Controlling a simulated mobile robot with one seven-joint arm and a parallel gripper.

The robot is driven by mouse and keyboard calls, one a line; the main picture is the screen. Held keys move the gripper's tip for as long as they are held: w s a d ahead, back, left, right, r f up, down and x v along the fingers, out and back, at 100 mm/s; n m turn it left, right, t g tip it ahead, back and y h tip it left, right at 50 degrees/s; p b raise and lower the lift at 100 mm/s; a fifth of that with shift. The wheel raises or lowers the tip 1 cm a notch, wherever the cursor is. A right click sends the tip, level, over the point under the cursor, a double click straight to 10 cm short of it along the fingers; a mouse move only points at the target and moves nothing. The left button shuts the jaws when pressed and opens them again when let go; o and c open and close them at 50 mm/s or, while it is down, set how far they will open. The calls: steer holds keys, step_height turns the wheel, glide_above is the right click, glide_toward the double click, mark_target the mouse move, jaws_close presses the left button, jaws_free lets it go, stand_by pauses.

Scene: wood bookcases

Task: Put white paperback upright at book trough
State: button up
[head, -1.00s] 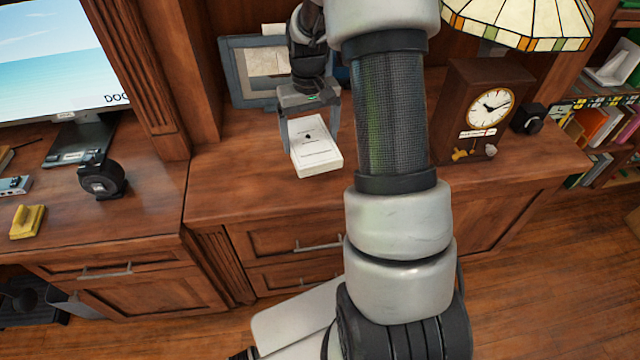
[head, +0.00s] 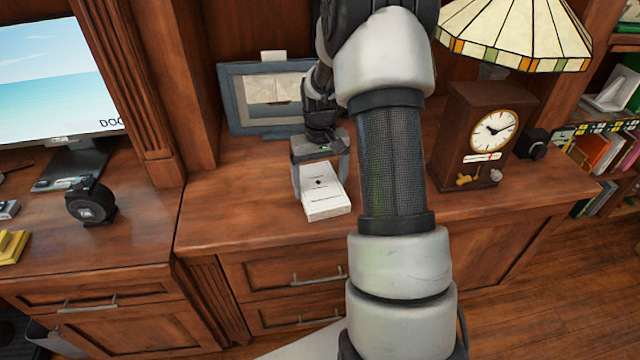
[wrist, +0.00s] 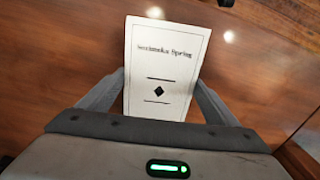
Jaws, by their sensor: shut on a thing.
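The white paperback (head: 326,202) is between the two fingers of my gripper (head: 322,184), over the wooden cabinet top. Its cover faces up, with dark print and a small black diamond. It also fills the middle of the wrist view (wrist: 163,68), with a grey finger along each side. My gripper is shut on it. I cannot tell whether its underside touches the wood. I cannot make out the book trough with certainty; colored books (head: 597,150) stand in the shelving at the far right.
A blue-grey picture frame (head: 240,100) leans behind my gripper. A wooden clock (head: 480,125) and a stained-glass lamp (head: 515,35) stand to the right, beyond my arm. A monitor (head: 60,75) and a black round device (head: 90,203) are at left. The cabinet's front left top is clear.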

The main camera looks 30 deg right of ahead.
steer(key=o, duration=0.9)
steer(key=shift+f, duration=0.1)
steer(key=shift+c, duration=0.2)
steer(key=o, duration=0.3)
steer(key=shift+o, duration=0.2)
